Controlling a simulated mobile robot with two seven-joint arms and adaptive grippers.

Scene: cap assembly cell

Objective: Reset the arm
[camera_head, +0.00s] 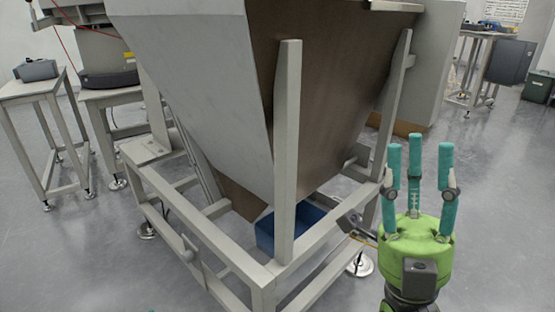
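My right gripper (418,170) shows at the lower right of the head view. It has a green body and teal fingers that point up and stand apart. Nothing is between the fingers.
A large metal hopper (200,80) on a grey frame (287,150) fills the middle. A blue bin (264,233) sits low under it. Tables (40,88) stand at the left, and another table (478,60) stands at the back right.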

